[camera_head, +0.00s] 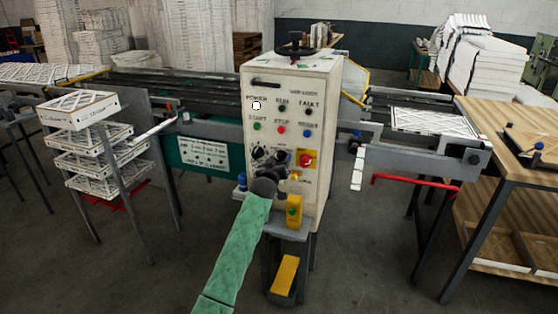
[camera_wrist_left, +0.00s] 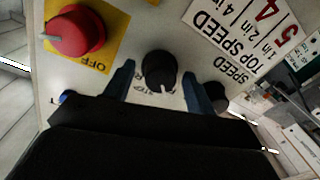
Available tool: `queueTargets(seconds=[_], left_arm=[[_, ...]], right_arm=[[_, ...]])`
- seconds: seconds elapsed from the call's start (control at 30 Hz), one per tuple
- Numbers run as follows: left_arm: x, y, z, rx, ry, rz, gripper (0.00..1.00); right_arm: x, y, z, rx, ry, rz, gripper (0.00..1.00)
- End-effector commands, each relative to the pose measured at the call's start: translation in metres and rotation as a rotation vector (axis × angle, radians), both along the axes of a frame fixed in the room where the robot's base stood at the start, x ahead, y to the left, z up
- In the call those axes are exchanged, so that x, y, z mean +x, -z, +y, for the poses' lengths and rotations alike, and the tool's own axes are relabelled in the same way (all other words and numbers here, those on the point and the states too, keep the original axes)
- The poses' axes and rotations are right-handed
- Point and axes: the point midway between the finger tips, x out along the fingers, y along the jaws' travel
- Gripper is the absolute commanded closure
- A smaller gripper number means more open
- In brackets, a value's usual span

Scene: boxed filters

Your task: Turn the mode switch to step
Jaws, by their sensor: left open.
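The mode switch appears to be the black round knob (camera_wrist_left: 158,70) with a white pointer line, on the pale panel in the left wrist view. Small lettering around it is partly hidden and hard to read. My left gripper (camera_wrist_left: 160,88) is open, with one blue-grey fingertip on each side of the knob. In the head view my left gripper (camera_head: 284,162) is at the lower middle of the control cabinet (camera_head: 330,130), covering the knob. My right gripper is not in view.
A red switch (camera_wrist_left: 78,32) on a yellow OFF plate sits beside the knob. Another dark knob (camera_wrist_left: 216,96) stands close to the other finger. A yellow box (camera_head: 294,211) stands on the cabinet's front shelf. Conveyors flank the cabinet; boxed filters (camera_head: 92,160) are stacked at left.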

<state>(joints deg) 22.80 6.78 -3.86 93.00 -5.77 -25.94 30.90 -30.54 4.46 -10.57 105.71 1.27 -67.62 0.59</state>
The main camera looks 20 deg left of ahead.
Motion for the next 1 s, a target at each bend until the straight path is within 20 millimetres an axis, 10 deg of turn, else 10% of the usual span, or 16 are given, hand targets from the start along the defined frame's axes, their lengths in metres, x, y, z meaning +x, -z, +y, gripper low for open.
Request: queueTargets(seconds=[0.23,0.47,1.0], left_arm=[[0.0005,0.0003,0.0000,0.000,0.000,0.000,0.45],[0.0005,0.0003,0.0003,0.001,-0.001,0.000,0.87],[0.0009,-0.0006,0.0010,0.047,-0.001,-0.002,0.89]], right_arm=[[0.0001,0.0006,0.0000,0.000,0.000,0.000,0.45],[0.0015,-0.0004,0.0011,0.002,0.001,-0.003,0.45],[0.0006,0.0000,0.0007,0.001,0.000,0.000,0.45]])
